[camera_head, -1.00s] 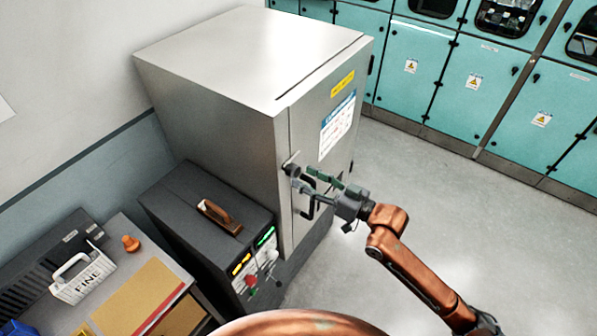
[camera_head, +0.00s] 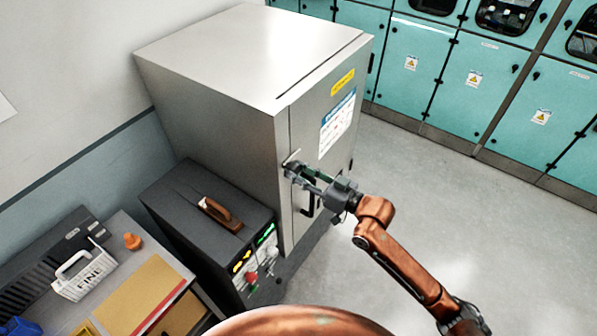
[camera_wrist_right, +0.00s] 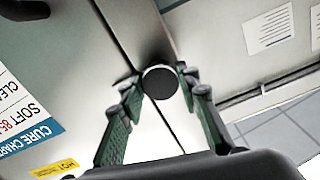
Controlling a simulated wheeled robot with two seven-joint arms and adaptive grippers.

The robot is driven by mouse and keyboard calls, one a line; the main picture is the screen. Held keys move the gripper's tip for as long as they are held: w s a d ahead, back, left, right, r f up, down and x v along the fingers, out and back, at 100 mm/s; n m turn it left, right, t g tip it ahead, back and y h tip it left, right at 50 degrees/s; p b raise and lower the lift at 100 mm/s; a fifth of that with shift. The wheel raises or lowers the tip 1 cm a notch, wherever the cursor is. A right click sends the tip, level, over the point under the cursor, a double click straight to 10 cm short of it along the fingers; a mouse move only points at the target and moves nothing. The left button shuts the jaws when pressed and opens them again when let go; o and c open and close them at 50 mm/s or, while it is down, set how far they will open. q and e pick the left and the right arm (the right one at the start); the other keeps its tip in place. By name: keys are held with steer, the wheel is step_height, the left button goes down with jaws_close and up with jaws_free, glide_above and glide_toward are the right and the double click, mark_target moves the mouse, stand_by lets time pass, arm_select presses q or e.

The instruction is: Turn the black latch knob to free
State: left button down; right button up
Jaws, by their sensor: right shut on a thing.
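The black latch knob (camera_wrist_right: 160,82) sits on the front of the metal cabinet (camera_head: 205,60), at the door's edge. In the right wrist view its round end lies between the two green-padded fingers of my right gripper (camera_wrist_right: 157,85). In the head view my right gripper (camera_head: 303,172) is at the latch, shut on the knob and mostly hiding it. The black door handle (camera_head: 309,198) is just below the gripper. My left gripper is not in view.
A dark box with a brown handle (camera_head: 220,214) and lit controls stands left of the cabinet door. A bench with a white FINE basket (camera_head: 82,277) and an orange knob (camera_head: 132,241) is at lower left. Open floor (camera_head: 430,200) lies to the right.

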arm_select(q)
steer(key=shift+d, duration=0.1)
arm_select(e)
jaws_close()
